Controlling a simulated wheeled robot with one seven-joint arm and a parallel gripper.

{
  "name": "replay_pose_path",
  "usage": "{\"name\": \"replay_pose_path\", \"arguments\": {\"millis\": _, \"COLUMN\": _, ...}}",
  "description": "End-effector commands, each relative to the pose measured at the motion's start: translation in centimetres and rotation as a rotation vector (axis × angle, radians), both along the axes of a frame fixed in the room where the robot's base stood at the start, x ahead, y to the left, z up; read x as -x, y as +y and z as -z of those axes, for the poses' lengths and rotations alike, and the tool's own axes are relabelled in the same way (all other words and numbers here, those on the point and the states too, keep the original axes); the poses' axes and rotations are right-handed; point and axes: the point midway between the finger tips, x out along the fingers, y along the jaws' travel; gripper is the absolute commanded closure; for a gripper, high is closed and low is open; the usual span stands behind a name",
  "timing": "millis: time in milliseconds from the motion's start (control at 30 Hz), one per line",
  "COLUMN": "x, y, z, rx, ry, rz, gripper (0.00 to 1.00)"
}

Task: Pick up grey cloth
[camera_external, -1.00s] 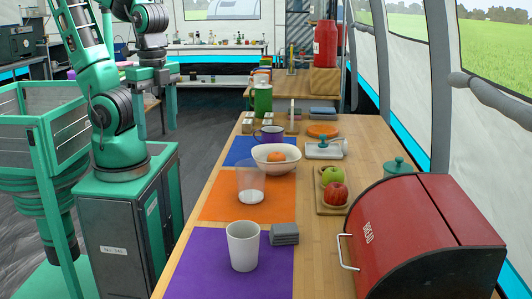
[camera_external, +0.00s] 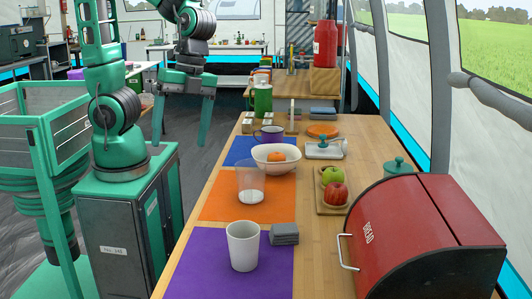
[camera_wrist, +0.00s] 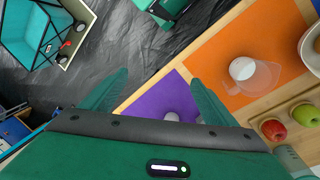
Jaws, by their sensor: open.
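The grey cloth (camera_external: 285,233) is a small folded stack on the right edge of the purple mat (camera_external: 205,262), just right of a white mug (camera_external: 243,246). My gripper (camera_external: 180,144) is open and empty, its fingers pointing down, left of the counter and well above the floor. It is apart from the cloth, farther back and to the left. In the wrist view both fingers are spread (camera_wrist: 160,77).
A clear cup (camera_external: 250,184) stands on the orange mat, with a white bowl (camera_external: 268,161) behind it. A tray (camera_external: 336,209) holds apples. A red bread box (camera_external: 430,240) fills the near right.

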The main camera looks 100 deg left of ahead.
Motion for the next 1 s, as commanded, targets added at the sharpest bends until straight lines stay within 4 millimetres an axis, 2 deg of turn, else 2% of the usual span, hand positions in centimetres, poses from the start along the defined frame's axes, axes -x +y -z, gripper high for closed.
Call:
{"name": "replay_pose_path", "arguments": {"millis": 33, "x": -1.2, "y": -0.2, "z": 0.5, "rx": 0.030, "ry": 0.021, "rz": 0.029, "gripper": 0.19}}
{"name": "replay_pose_path", "arguments": {"millis": 233, "x": -5.8, "y": -1.3, "z": 2.3, "rx": 0.178, "ry": 0.061, "rz": 0.176, "gripper": 0.19}}
{"name": "replay_pose_path", "arguments": {"millis": 500, "x": -11.9, "y": -1.6, "z": 5.4, "rx": 0.417, "ry": 0.060, "rz": 0.342, "gripper": 0.19}}
{"name": "replay_pose_path", "arguments": {"millis": 767, "x": -17.4, "y": -0.6, "z": 8.8, "rx": 0.669, "ry": -0.012, "rz": 0.465, "gripper": 0.19}}
{"name": "replay_pose_path", "arguments": {"millis": 1000, "x": -22.0, "y": 1.4, "z": 12.1, "rx": 0.897, "ry": -0.155, "rz": 0.545, "gripper": 0.19}}
